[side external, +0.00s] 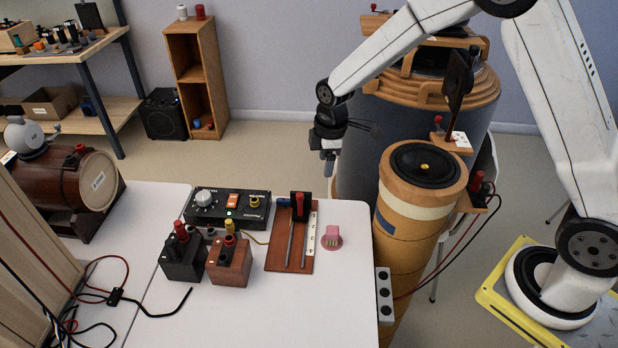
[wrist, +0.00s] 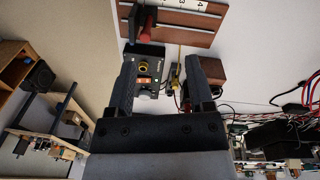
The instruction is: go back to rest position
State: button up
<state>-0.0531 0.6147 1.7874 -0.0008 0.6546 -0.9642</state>
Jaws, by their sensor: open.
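My gripper (side external: 329,165) hangs in the air near the back right corner of the white table, above table height, in the side external view. Its two fingers stand apart in the wrist view (wrist: 164,78), with nothing held between them. Beyond the fingers, the wrist view shows the black control box (wrist: 146,68) and the wooden slide board (wrist: 190,22). My white arm reaches in from the right and bends down to the gripper.
The white table (side external: 345,305) carries the control box (side external: 228,208), a black block (side external: 185,262), a red-brown block (side external: 229,262), the slide board (side external: 275,250) and a pink piece (side external: 331,238). A tall wooden speaker cylinder (side external: 405,230) stands right of the table. Loose cables (side external: 150,310) lie at the left.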

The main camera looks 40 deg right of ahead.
jog(key=s+d+r+m, duration=0.1)
jog(key=s+r+m, duration=0.1)
jog(key=s+m, duration=0.3)
jog(key=s+d+r+m+t, duration=0.1)
jog(key=s+m, duration=0.5)
jog(key=s, duration=0.8)
jog(key=shift+d+r+m+t, duration=0.25)
jog(key=shift+r+m+t, duration=0.05)
jog(key=shift+r, duration=0.25)
